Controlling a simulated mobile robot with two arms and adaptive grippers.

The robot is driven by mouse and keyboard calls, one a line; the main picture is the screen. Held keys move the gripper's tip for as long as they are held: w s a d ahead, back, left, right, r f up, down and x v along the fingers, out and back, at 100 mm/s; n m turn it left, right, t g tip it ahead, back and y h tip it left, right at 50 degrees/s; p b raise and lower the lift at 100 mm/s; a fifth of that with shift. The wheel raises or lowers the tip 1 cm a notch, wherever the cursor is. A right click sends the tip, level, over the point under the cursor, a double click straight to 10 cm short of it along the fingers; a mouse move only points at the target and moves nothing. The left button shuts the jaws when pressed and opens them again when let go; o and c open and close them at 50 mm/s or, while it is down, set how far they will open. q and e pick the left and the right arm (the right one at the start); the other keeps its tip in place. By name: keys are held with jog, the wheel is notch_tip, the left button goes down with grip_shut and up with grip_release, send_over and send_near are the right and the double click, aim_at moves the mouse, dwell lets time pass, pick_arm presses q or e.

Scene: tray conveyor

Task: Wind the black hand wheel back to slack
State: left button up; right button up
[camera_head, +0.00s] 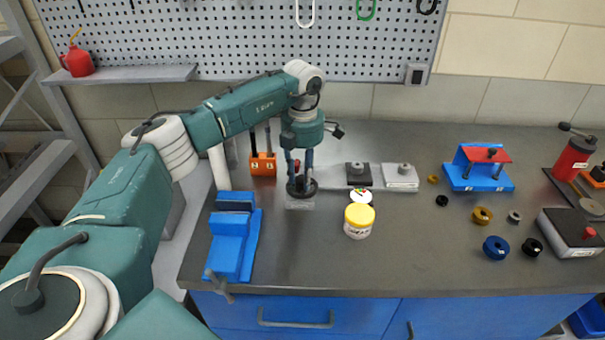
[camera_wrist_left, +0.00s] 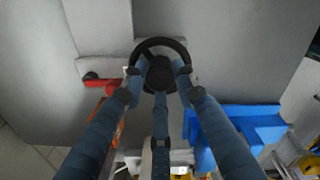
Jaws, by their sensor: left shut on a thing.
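The black hand wheel (camera_head: 312,187) lies flat above a pale plate (camera_head: 299,204) on the bench, left of centre. My left gripper (camera_head: 300,182) points straight down at it from above. In the left wrist view the hand wheel (camera_wrist_left: 147,47) shows its rim and dark hub. The blue fingers of my left gripper (camera_wrist_left: 160,80) close in around the hub, shut on the wheel. The fingertips hide part of the hub and the near rim. My right gripper is in neither view.
A blue vise (camera_head: 228,240) stands left of the wheel, an orange block (camera_head: 263,165) behind-left. A yellow-lidded jar (camera_head: 358,221) and a white dial (camera_head: 361,196) stand to the right. Bench space right of the jar (camera_head: 420,245) is clear.

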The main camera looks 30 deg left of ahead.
aim_at(302, 179)
pick_arm(q)
jog(key=n, duration=0.4)
jog(key=shift+a+r+n+p, duration=0.15)
jog(key=shift+n+p, duration=0.15)
jog(key=shift+n, duration=1.9)
jog(key=o, duration=1.1)
jog(key=shift+s, duration=0.1)
jog(key=shift+o, duration=0.2)
notch_tip(302, 179, up, 12)
jog(key=shift+d, duration=0.25)
